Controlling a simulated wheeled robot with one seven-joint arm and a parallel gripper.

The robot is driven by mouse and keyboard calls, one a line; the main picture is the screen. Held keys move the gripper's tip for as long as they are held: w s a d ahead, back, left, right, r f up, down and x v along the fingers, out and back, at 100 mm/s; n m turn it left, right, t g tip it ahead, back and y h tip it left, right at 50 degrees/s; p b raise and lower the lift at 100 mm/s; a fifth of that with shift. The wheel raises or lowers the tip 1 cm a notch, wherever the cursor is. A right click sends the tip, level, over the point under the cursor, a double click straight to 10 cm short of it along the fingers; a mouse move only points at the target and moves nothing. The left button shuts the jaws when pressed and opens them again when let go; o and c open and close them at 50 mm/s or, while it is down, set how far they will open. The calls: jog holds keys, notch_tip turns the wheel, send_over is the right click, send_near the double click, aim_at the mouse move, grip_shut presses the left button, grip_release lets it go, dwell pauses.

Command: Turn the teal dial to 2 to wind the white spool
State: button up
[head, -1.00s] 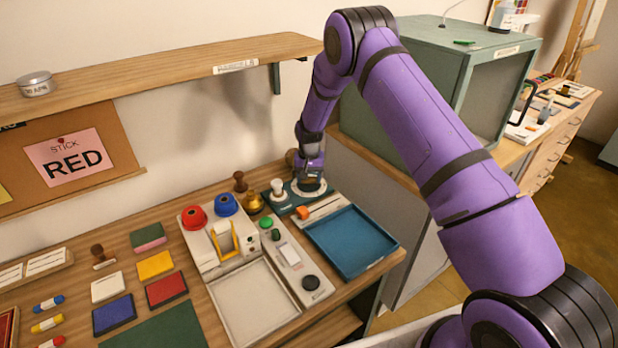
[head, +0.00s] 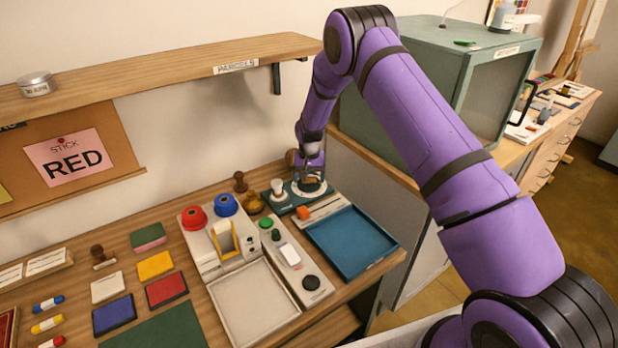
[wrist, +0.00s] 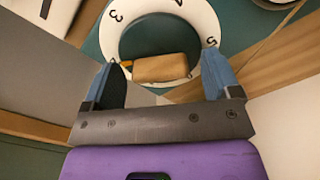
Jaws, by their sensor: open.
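The dial (head: 310,185) sits on a teal base plate (head: 287,207) at the back right of the table. In the wrist view its white ring (wrist: 203,20) carries black numerals, a 3 at upper left among them. A tan grip bar (wrist: 166,68) crosses its middle, with a small orange mark at the bar's left end. My gripper (head: 311,178) is just above the dial. Its blue fingers (wrist: 168,80) are open, one on each side of the bar, with gaps showing. The white spool (head: 278,188) stands left of the dial on the same plate.
A blue tray (head: 385,262) and a panel with buttons (head: 302,292) lie in front of the dial. A brass-coloured knob (head: 253,204) and a wooden stamp (head: 240,182) stand to the left. A green cabinet (head: 410,85) rises behind my arm.

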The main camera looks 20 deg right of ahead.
notch_tip(320, 180, up, 11)
jog(key=shift+f, duration=0.15)
dwell(0.5)
